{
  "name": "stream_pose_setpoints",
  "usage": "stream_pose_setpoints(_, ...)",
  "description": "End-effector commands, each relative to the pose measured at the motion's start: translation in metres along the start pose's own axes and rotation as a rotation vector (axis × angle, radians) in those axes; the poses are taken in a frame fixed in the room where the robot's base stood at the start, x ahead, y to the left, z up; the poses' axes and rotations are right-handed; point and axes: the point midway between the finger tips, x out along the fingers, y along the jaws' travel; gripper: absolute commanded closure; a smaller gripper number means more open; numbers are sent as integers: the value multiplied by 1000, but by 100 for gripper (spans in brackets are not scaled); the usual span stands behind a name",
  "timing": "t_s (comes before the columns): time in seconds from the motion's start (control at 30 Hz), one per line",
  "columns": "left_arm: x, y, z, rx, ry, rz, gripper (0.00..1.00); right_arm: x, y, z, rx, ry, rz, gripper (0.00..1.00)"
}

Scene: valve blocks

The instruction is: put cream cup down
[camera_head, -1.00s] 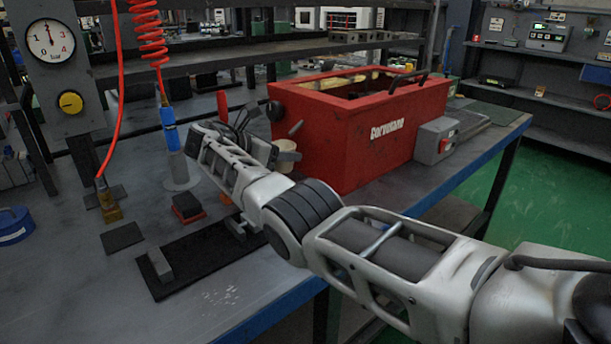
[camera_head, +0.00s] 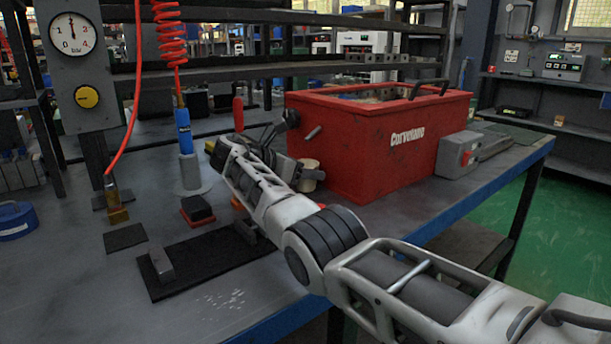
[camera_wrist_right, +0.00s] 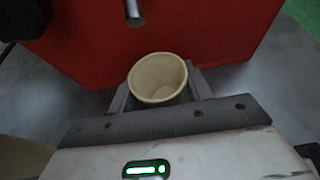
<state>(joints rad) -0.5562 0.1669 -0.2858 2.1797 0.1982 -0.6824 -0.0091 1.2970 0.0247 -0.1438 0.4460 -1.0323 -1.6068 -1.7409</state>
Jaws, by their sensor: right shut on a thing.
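The cream cup (camera_wrist_right: 158,78) is between the fingers of my right gripper (camera_wrist_right: 161,90) in the right wrist view, with its open mouth toward the camera. My right gripper is shut on it. In the head view the cream cup (camera_head: 307,186) shows in small part beside the front left corner of the red box, partly hidden by my right gripper (camera_head: 314,174). I cannot tell whether its base touches the bench. My left gripper is not in view.
The red box (camera_head: 390,150) stands close behind the cup, with a round knob and a metal peg on its left end. A black mat (camera_head: 205,262) bears a small grey block (camera_head: 161,264). A blue-handled tool (camera_head: 184,135) stands upright to the left.

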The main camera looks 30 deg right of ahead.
Motion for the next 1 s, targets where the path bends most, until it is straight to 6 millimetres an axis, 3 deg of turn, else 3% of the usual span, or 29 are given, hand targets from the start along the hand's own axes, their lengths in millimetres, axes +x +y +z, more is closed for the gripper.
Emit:
stream_pose_setpoints(0.17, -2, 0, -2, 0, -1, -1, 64, 0, 0, -1, -1, 0, 0, 77)
stream_pose_setpoints(0.2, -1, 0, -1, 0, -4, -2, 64, 1, 0, -2, 0, 0, 1, 48)
stream_pose_setpoints(0.27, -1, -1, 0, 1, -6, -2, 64, 1, 0, -2, 1, 0, 1, 31)
stream_pose_setpoints(0.3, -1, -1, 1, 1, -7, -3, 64, 1, 0, -2, 1, 0, 1, 29)
stream_pose_setpoints(0.67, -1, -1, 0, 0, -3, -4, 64, -5, 0, 1, 0, 0, 2, 29)
stream_pose_setpoints(1.0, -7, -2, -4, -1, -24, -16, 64, -73, 1, 2, -1, 1, 4, 29)
